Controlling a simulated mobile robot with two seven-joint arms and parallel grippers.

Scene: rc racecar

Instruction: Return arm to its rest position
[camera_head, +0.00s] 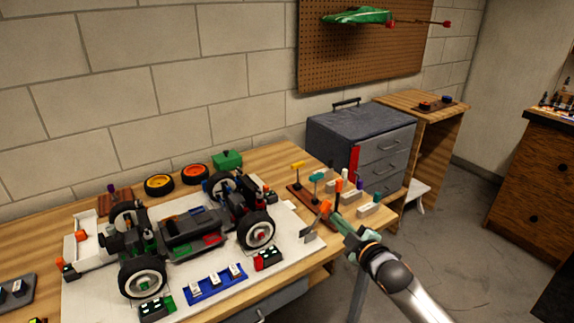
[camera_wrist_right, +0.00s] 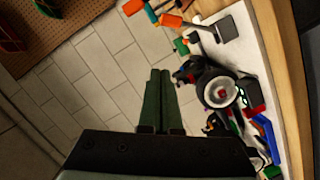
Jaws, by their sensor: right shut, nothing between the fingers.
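My right gripper (camera_head: 338,221) is at the right end of the workbench in the head view, near the tool rack. In the right wrist view its two green fingers (camera_wrist_right: 158,100) are together with nothing between them. The orange-handled tool (camera_head: 324,210) in the rack appears close to the fingertips; contact cannot be told. My left gripper does not show in either view. The racecar chassis (camera_head: 190,231) with black tyres stands on the white board on the bench, left of my right gripper; it also shows in the right wrist view (camera_wrist_right: 210,90).
A grey toolbox (camera_head: 340,133) with drawers stands behind the rack. Loose orange-rimmed wheels (camera_head: 159,185) and a green block (camera_head: 228,160) lie behind the car. A blue tray (camera_head: 215,284) is in front. A pegboard (camera_head: 350,60) hangs on the wall. Floor right of the bench is open.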

